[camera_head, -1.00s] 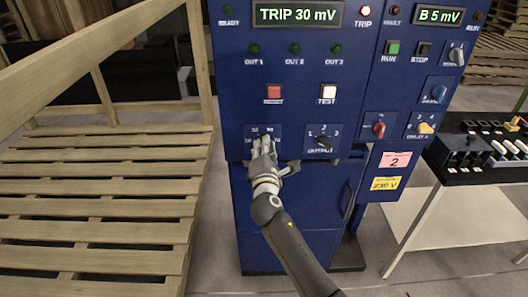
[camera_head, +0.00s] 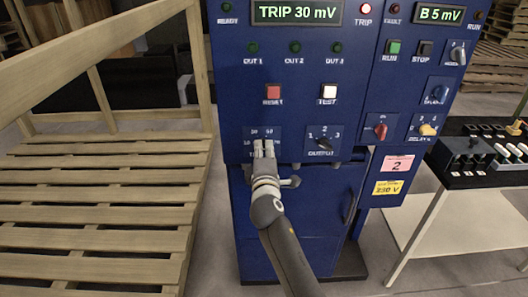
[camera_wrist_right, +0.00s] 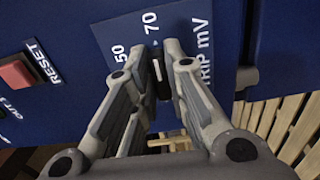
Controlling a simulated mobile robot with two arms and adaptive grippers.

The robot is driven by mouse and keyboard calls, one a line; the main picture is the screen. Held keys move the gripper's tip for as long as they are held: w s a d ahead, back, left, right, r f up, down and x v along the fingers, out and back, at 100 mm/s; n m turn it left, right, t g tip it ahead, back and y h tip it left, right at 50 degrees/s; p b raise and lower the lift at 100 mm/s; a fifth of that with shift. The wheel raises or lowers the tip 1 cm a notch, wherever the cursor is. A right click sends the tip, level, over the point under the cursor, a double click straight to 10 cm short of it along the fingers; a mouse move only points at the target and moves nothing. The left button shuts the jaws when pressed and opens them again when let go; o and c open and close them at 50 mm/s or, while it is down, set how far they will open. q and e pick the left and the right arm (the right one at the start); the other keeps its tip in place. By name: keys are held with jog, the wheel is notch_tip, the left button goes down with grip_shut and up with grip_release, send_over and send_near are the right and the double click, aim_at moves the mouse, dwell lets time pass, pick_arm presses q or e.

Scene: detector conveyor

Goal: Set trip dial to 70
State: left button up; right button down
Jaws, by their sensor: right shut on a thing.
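The trip dial is a small black knob with a white line, seen between my fingertips in the right wrist view (camera_wrist_right: 158,76). Its plate shows 50 and 70 there, and the white line lies roughly towards the mark by 70; which end is the pointer I cannot tell. The display (camera_head: 297,13) reads TRIP 30 mV. My right gripper (camera_head: 264,148) is shut on the dial at the lower left of the blue panel, and its fingers hide most of the dial in the head view. My left gripper is not in view.
The output dial (camera_head: 321,140) sits just right of the trip dial. The red reset button (camera_head: 273,92) and white test button (camera_head: 328,91) are above. A wooden slatted pallet (camera_head: 100,205) stands left; a table with equipment (camera_head: 470,195) stands right.

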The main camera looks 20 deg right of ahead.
jog(key=shift+r, duration=0.2)
jog(key=c, duration=1.5)
grip_release()
jog(key=shift+o, duration=0.2)
jog(key=shift+w+f, duration=0.1)
jog(key=shift+f, duration=0.1)
jog(key=v, duration=1.2)
